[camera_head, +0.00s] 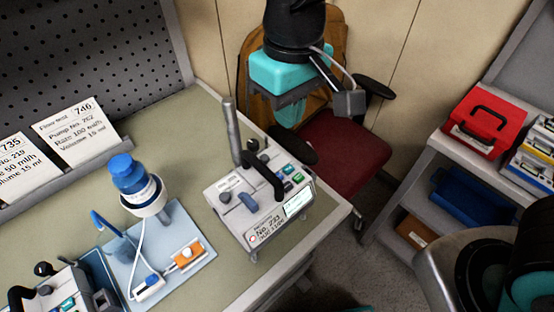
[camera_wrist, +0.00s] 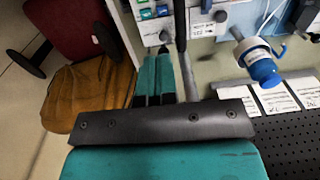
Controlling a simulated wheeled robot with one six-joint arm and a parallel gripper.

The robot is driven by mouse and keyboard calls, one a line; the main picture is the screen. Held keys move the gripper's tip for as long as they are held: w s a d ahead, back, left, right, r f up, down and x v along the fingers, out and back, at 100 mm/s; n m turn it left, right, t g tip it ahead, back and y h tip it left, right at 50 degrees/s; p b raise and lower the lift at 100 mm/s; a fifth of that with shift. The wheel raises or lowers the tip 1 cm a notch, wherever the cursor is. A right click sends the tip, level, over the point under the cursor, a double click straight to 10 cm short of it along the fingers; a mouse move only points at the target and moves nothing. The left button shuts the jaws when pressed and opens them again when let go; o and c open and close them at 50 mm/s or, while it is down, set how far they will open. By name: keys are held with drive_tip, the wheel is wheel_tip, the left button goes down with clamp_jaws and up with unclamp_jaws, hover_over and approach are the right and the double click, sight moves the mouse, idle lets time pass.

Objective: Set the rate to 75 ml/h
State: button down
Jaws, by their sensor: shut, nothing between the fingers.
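A light grey infusion pump (camera_head: 228,183) labelled "No. 233" stands at the right end of the bench in the head view. It has a black handle, a small lit greenish screen (camera_head: 298,203) too small to read, and blue and green buttons (camera_head: 293,178) on top. In the wrist view part of this pump (camera_wrist: 150,31) shows at the top, with blue and green buttons. My gripper (camera_head: 290,118) is above and behind the pump, apart from it, over the chair side. In the wrist view my gripper's teal fingers (camera_wrist: 153,65) are together and empty.
A second pump (camera_head: 60,295) is cut off at lower left. A blue tray (camera_head: 190,222) holds a blue-capped bottle stand (camera_head: 130,175) and orange device (camera_head: 187,252). Cards (camera_head: 75,135) lean at the back. A grey pole (camera_head: 231,130) rises beside the pump. A red chair (camera_head: 345,150) stands behind.

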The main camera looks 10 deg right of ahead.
sight(278, 169)
drive_tip(key=shift+w+a+f, duration=0.25)
drive_tip(key=shift+w+a, duration=0.05)
drive_tip(key=shift+a, duration=0.4)
wheel_tip(278, 169, down, 14)
drive_tip(key=p, duration=0.3)
drive_tip(key=shift+p, duration=0.3)
